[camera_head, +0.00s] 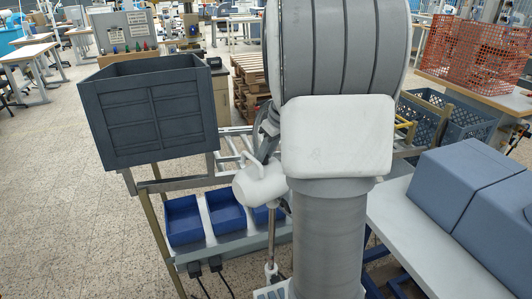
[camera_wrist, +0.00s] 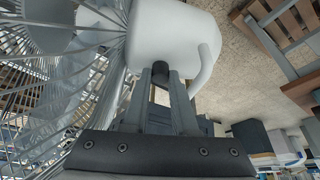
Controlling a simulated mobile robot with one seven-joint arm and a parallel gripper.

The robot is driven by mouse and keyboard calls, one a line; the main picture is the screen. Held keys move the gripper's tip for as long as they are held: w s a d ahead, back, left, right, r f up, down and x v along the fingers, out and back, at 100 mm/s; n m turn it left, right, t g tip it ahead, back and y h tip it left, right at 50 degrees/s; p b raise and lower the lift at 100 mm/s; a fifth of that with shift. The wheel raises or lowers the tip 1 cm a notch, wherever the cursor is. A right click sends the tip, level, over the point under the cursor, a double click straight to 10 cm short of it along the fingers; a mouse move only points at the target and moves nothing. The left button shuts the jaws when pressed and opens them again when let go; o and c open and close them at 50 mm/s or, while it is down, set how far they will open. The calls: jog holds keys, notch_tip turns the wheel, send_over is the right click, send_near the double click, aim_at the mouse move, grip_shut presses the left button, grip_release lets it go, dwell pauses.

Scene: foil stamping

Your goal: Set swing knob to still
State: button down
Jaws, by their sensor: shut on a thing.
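The swing knob (camera_wrist: 160,88) is a small dark post on the white motor housing of a fan (camera_wrist: 172,38). In the wrist view my gripper (camera_wrist: 160,80) has one finger on each side of the knob and is shut on it. The housing has a curved white handle on its right. In the head view the white housing (camera_head: 262,184) sits on a thin pole, left of my arm. My arm hides much of the fan there, and the knob and fingertips cannot be made out. The knob's setting cannot be read.
The fan's wire guard (camera_wrist: 65,75) is close on the left in the wrist view. A dark grey crate (camera_head: 150,115) and blue bins (camera_head: 183,219) stand on a rack at left. Grey boxes (camera_head: 455,185) lie on a white table (camera_head: 425,240) at right.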

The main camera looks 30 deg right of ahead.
jog(key=shift+r, duration=0.65)
jog(key=c, duration=1)
grip_release()
jog(key=shift+o, duration=0.2)
jog(key=shift+r, duration=0.1)
jog(key=v, duration=1.7)
jog(key=shift+r+b, duration=0.15)
jog(key=shift+b, duration=0.25)
jog(key=shift+s, duration=0.1)
